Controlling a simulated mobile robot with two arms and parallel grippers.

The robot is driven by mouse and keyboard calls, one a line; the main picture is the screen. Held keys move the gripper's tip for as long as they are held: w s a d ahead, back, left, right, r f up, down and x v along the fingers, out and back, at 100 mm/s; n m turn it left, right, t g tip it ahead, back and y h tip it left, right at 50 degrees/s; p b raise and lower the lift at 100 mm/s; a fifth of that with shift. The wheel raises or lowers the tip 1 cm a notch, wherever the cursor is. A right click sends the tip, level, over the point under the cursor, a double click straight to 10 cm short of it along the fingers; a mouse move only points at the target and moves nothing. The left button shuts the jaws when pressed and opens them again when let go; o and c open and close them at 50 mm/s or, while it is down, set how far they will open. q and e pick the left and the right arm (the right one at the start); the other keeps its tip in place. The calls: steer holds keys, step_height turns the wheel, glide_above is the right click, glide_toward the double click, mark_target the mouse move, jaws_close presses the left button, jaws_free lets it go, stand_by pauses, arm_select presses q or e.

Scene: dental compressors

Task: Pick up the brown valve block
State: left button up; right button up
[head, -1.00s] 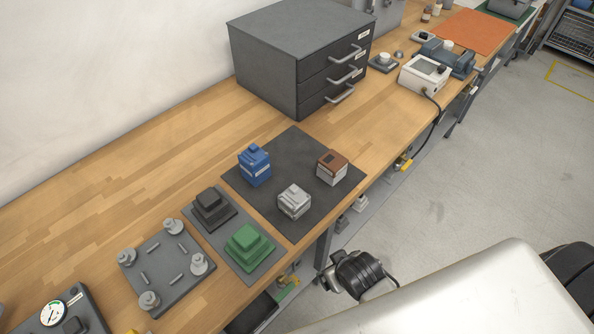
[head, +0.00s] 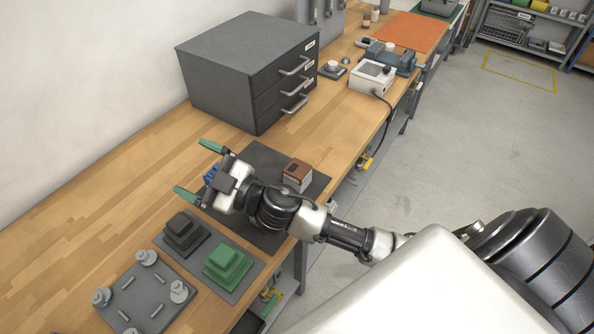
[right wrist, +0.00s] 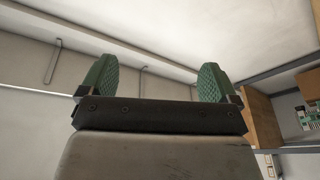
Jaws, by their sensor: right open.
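The brown valve block (head: 297,175), brown on top with a pale lower body, stands on the dark mat (head: 262,157) on the workbench. My right gripper (head: 197,169) is open, with green fingertips apart and nothing between them. It is above the bench to the left of the brown block, and my right arm passes just in front of that block. The blue block (head: 210,173) shows only in part behind the gripper. The grey-white block is hidden by my arm. In the right wrist view the open green fingers (right wrist: 156,82) face the wall. My left gripper is not in view.
A grey drawer cabinet (head: 233,66) stands behind the mat. A black stepped block (head: 180,232) and a green stepped block (head: 226,263) sit left of my arm. A grey plate with posts (head: 146,295) is at lower left. Bare wood lies along the wall.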

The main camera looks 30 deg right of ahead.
steer(key=a+n+g+y, duration=0.4)
steer(key=n+g+y, duration=0.2)
steer(key=n+g, duration=0.25)
steer(key=g+h+p, duration=0.1)
steer(key=g+h, duration=0.8)
steer(key=h, duration=0.9)
glide_above(298, 168)
steer(key=shift+n, duration=0.45)
steer(key=f, duration=1)
steer(key=shift+w+a+f, duration=0.2)
steer(key=shift+a+f, duration=0.1)
steer(key=shift+f, duration=0.1)
steer(key=f, duration=0.1)
steer(key=f+p, duration=0.1)
steer(key=f, duration=0.1)
steer(key=f+p, duration=0.1)
steer(key=f, duration=0.1)
steer(key=shift+s+d+f, duration=0.15)
steer(key=shift+d+f, duration=0.05)
steer(key=shift+d, duration=0.1)
steer(key=shift+f, duration=0.25)
steer(key=c, duration=1.1)
